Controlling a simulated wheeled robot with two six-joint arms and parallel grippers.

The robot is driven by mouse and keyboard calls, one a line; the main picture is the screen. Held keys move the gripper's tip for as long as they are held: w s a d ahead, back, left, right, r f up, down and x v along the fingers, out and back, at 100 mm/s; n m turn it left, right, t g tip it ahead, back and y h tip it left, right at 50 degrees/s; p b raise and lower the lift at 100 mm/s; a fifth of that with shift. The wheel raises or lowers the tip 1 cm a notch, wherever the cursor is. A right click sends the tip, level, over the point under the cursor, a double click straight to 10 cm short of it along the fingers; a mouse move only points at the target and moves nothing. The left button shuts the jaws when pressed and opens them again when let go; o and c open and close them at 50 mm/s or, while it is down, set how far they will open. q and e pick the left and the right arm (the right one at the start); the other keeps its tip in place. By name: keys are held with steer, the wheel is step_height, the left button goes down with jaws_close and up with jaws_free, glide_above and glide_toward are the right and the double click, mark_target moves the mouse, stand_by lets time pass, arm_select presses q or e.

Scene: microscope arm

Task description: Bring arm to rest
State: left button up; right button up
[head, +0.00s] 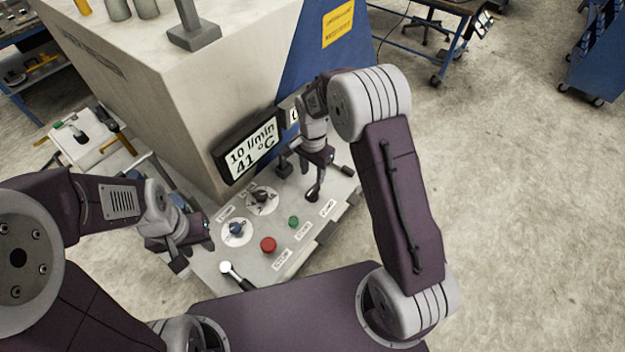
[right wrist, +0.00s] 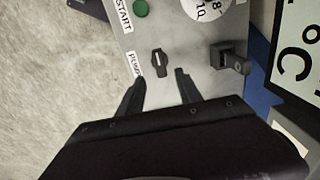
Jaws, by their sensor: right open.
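No microscope or microscope arm can be made out; the head view shows a control panel (head: 250,262) in front of a large machine. My right gripper (head: 328,172) is above the panel's right part. In the right wrist view it (right wrist: 160,88) is open and empty, its fingertips just short of a small black toggle (right wrist: 158,64) beside a "PUMP" label. The toggle lies roughly in line with the gap between the fingers. My left gripper (head: 192,252) is at the panel's left edge; its fingers are small and unclear, and I see nothing held.
The panel carries a red button (head: 268,244), a green button (head: 293,221), a blue dial (head: 237,228), a black dial (head: 262,196) and a ball-ended lever (head: 226,267). A display (head: 250,151) reads 10 l/min, 41 °C. A black block (right wrist: 228,58) stands right of the toggle.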

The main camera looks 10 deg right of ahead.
stand_by(0.4)
steer(key=shift+w+d+f+b, duration=0.1)
steer(key=shift+w+b, duration=0.05)
steer(key=shift+b, duration=0.15)
steer(key=s+d+r+t+b, duration=0.1)
steer(key=s+d+r+b, duration=0.2)
steer(key=s+r+b, duration=0.1)
steer(key=s+d+f+n+b, duration=0.1)
steer(key=s+f+n, duration=0.2)
steer(key=s+n, duration=0.7)
steer(key=s, duration=0.4)
steer(key=shift+f, duration=0.25)
steer(key=shift+s+r, duration=0.1)
steer(key=shift+s, duration=0.1)
